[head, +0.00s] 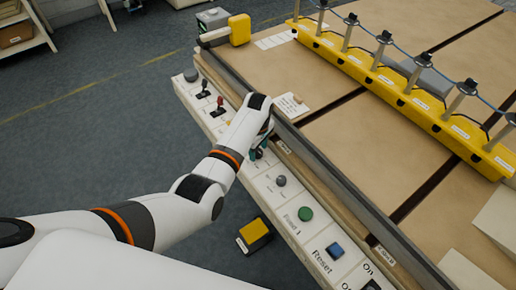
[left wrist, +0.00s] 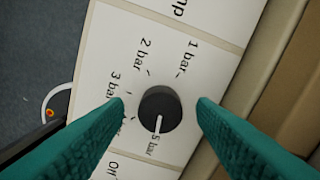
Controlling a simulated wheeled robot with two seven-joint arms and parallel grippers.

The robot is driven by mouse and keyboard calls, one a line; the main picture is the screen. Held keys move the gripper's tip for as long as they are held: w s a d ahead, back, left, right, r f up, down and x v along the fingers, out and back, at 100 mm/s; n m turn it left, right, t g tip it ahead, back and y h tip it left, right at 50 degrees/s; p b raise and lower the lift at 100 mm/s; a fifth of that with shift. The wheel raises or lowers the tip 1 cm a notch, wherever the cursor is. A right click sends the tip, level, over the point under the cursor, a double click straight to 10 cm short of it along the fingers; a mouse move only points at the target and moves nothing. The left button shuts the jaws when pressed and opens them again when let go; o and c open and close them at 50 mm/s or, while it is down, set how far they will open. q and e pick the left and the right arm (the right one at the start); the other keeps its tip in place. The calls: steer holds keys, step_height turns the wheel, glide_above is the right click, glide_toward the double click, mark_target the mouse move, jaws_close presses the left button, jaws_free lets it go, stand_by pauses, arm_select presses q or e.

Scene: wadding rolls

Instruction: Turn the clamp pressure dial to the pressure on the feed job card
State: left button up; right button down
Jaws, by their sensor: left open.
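The clamp pressure dial (left wrist: 160,108) is a dark round knob on a white panel (left wrist: 215,65). Its white pointer line points down in the left wrist view, at the label that seems to read 5 bar. Labels for 1, 2 and 3 bar run around it; a further mark is partly hidden by the left finger. My left gripper (left wrist: 160,104) is open, its teal fingers on either side of the dial, with gaps visible. In the head view my left gripper (head: 259,150) mostly hides the dial. A white card (head: 292,105) lies on the board, its print too small to read. My right gripper is out of view.
The control strip also carries a grey knob (head: 280,181), a green button (head: 305,214), a blue Reset button (head: 335,250) and red-handled levers (head: 220,102). A yellow bar with posts (head: 420,110) crosses the table. A yellow-topped box (head: 255,234) is below the strip.

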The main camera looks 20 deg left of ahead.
arm_select(q)
steer(key=shift+f, duration=0.1)
steer(key=c, duration=1)
steer(key=shift+o, duration=0.2)
